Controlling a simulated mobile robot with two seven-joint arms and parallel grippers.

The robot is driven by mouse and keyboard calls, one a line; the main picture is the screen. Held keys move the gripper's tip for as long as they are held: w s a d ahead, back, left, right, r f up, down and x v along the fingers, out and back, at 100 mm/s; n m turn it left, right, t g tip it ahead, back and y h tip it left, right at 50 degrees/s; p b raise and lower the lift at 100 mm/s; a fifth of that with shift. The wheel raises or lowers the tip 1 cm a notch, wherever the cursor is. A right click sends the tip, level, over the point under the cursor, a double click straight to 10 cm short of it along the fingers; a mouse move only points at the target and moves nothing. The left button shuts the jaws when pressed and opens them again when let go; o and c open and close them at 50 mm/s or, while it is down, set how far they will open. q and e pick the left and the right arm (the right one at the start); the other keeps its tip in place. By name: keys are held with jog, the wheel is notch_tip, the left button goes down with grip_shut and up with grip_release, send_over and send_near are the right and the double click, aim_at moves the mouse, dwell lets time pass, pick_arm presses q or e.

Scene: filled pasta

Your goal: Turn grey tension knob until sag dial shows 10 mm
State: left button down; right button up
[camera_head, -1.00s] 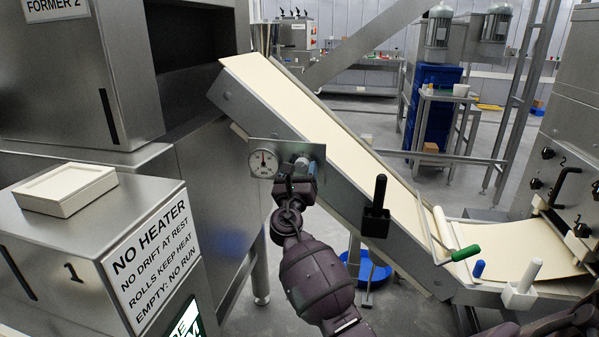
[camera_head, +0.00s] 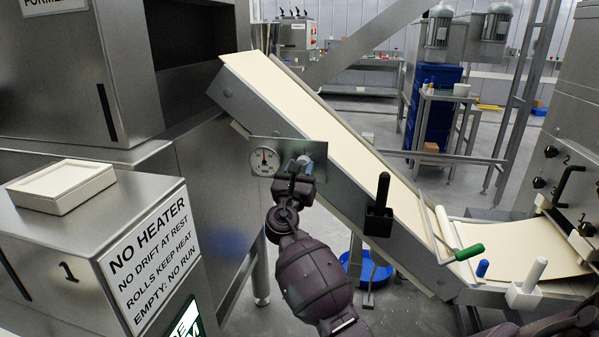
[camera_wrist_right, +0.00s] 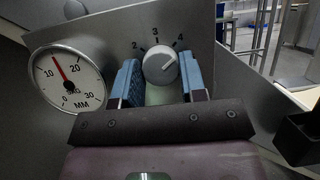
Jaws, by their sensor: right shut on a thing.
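The grey tension knob (camera_wrist_right: 160,66) sits on a metal plate with a scale showing 2, 3 and 4. Its white mark points up and right, near the 4. My right gripper (camera_wrist_right: 164,84) has its blue pads on either side of the knob and is shut on it. In the head view the gripper (camera_head: 303,172) hides much of the knob. The white sag dial (camera_wrist_right: 67,82), marked 0 to 30 MM, is left of the knob. Its red needle points between 10 and 20, roughly midway. The dial also shows in the head view (camera_head: 266,161). My left gripper is not in view.
The plate is fixed to the side of a sloping conveyor with a pale pasta sheet (camera_head: 330,125). A black handle (camera_head: 380,200) stands on the conveyor's side, right of my arm. A steel cabinet with a "NO HEATER" sign (camera_head: 150,250) stands at left.

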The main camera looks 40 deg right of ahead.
jog(key=shift+w+m+g+h+b, duration=0.1)
jog(key=shift+m+g+h+b, duration=0.15)
jog(key=shift+m+g, duration=0.9)
jog(key=shift+s+m+g+h+b, duration=0.1)
jog(key=shift+m+g+h+b, duration=0.15)
jog(key=shift+m, duration=1.6)
jog(key=shift+w+m+g+h+b, duration=0.1)
jog(key=shift+m+g+h+b, duration=0.15)
jog(key=shift+m+g, duration=0.9)
jog(key=shift+m+t, duration=0.25)
jog(key=shift+m, duration=0.4)
jog(key=o, duration=0.9)
jog(key=shift+r, duration=0.1)
jog(key=shift+a, duration=0.1)
jog(key=shift+v, duration=5.4)
